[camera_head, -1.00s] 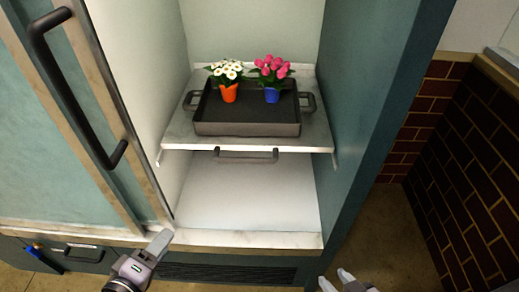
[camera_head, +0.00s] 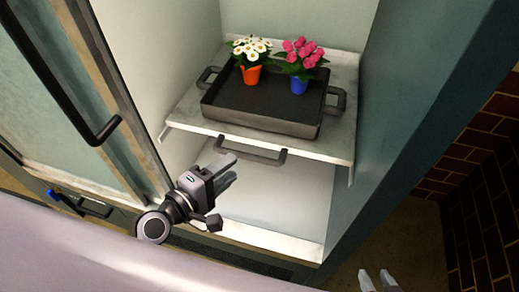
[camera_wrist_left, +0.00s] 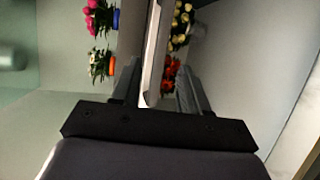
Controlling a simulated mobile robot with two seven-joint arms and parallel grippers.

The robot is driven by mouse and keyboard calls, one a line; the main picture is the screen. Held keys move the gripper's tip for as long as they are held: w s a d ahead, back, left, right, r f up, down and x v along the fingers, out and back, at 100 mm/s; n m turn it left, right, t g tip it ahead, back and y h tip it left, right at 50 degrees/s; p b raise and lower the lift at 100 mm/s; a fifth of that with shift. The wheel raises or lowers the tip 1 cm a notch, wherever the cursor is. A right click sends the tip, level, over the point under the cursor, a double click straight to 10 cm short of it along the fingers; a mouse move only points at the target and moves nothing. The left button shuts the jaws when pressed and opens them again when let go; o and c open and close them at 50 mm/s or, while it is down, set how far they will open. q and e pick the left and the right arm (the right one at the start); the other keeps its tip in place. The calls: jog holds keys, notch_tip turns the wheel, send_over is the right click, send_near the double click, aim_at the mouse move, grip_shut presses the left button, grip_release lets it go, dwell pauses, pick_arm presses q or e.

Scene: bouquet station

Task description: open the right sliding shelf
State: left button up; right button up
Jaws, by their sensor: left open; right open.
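The right sliding shelf (camera_head: 340,145) is a pale board inside the open right compartment, with a grey bar handle (camera_head: 250,151) on its front edge. My left gripper (camera_head: 229,169) is open in front of the compartment, just below and left of the handle. In the left wrist view, a pale edge runs upright between the two open fingers (camera_wrist_left: 157,92); I cannot tell whether they touch it. My right gripper (camera_head: 379,281) is open at the bottom edge of the head view, away from the shelf.
A dark tray (camera_head: 262,122) on the shelf carries white flowers in an orange pot (camera_head: 251,76) and pink flowers in a blue pot (camera_head: 299,85). A sliding door with a long dark handle (camera_head: 65,85) stands left. The cabinet side wall (camera_head: 400,120) stands right.

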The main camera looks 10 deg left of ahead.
aim_at(244, 158)
pick_arm(q)
jog(key=shift+x, duration=3.5)
jog(key=shift+s, duration=0.1)
grip_shut()
